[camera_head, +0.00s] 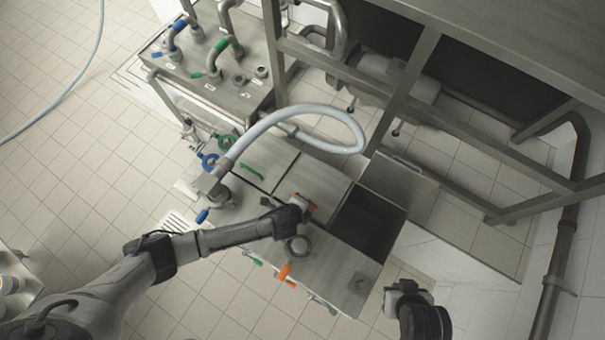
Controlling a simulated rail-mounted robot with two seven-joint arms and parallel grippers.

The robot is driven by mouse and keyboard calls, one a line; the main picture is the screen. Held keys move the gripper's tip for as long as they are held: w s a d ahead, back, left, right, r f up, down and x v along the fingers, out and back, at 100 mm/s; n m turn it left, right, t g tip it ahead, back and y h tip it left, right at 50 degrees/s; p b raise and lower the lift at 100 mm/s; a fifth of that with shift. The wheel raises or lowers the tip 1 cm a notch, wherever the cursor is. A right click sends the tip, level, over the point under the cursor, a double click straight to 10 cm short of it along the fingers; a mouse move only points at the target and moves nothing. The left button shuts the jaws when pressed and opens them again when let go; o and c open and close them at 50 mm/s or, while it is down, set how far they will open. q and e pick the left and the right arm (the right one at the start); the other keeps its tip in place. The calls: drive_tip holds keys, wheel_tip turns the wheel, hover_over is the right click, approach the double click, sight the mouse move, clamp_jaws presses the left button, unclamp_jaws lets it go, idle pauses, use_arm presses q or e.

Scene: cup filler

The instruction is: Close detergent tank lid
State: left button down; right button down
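The steel tank (335,262) stands in the middle, with a dark rectangular opening (367,222) in its top. Left of the opening is a flat steel lid panel (313,180) with an orange handle (304,201). A raised steel panel (398,184) stands along the far right side of the opening. I cannot tell which panel is the detergent lid. My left gripper (301,205) is at the orange handle; whether its fingers are closed around it is too small to tell. My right gripper (405,288) is right of the tank, apart from it, its fingers unclear.
A grey hose (300,108) arches over the tank's far side. An orange valve handle (284,272) and a round fitting (298,246) are near my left forearm. A steel frame (400,95) stands behind on the right. Tiled floor (110,180) is clear on the left.

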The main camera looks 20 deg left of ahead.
use_arm(q)
drive_tip(key=shift+w+f, duration=0.1)
drive_tip(key=shift+f, duration=0.15)
drive_tip(key=shift+a+f, duration=0.1)
idle(0.5)
wheel_tip(320, 180, up, 4)
drive_tip(key=shift+r, duration=0.15)
drive_tip(key=s+d+r, duration=0.2)
drive_tip(key=d+r, duration=0.1)
drive_tip(key=d, duration=0.2)
drive_tip(key=s+d+r+b, duration=0.1)
drive_tip(key=s+d+r, duration=0.1)
drive_tip(key=d, duration=0.4)
drive_tip(key=shift+s+r, duration=0.3)
drive_tip(key=shift+r, duration=0.6)
